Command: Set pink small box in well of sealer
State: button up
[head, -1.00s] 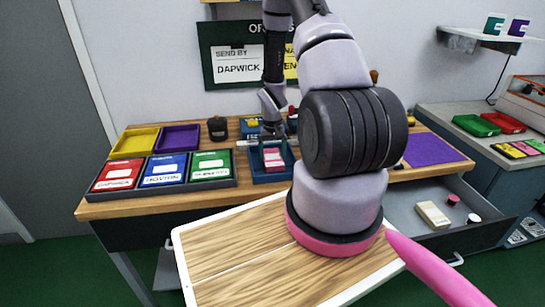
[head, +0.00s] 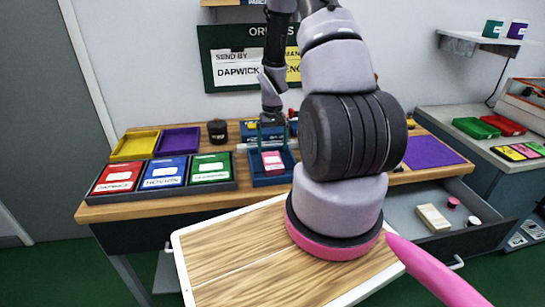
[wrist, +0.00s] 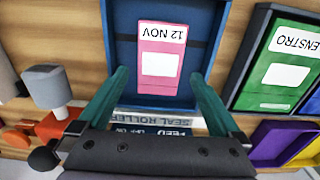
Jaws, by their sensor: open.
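The pink small box (head: 272,161) lies flat inside the blue well of the sealer (head: 289,177), on the wooden bench. In the wrist view the pink box (wrist: 160,85) has a white label and the upside-down text "12 NOV". The blue well's wall (wrist: 215,45) surrounds it, with gaps at the sides. My gripper (wrist: 160,76) is open and empty, its teal fingers on either side of the box in the picture. In the head view my gripper (head: 272,130) is above the well, apart from the box. Part of the sealer behind is hidden by my arm.
A dark rack (head: 232,184) with red, blue and green cases stands left of the well. Yellow (head: 135,145) and purple (head: 178,139) trays lie behind it. A purple mat (head: 432,152) is at the right. An open drawer (head: 400,208) juts out at the front right.

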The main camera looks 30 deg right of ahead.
notch_tip(320, 180, up, 7)
notch_tip(320, 180, up, 10)
jog(key=t, duration=0.1)
send_over(272, 160)
jog(key=a, duration=0.2)
jog(key=s+a+r+t, duration=0.1)
jog(key=s+a+r, duration=0.1)
jog(key=r, duration=0.4)
jog(key=s+a+r+t, duration=0.1)
jog(key=s+a+r, duration=0.1)
jog(key=r, duration=0.3)
jog(key=s+a+r+m+t+y, duration=0.1)
jog(key=s+a+r+t, duration=0.3)
jog(key=s+r, duration=1)
jog(key=s+a+y, duration=0.1)
jog(key=a, duration=0.2)
jog(key=shift+s+r, duration=0.2)
jog(key=shift+s, duration=0.15)
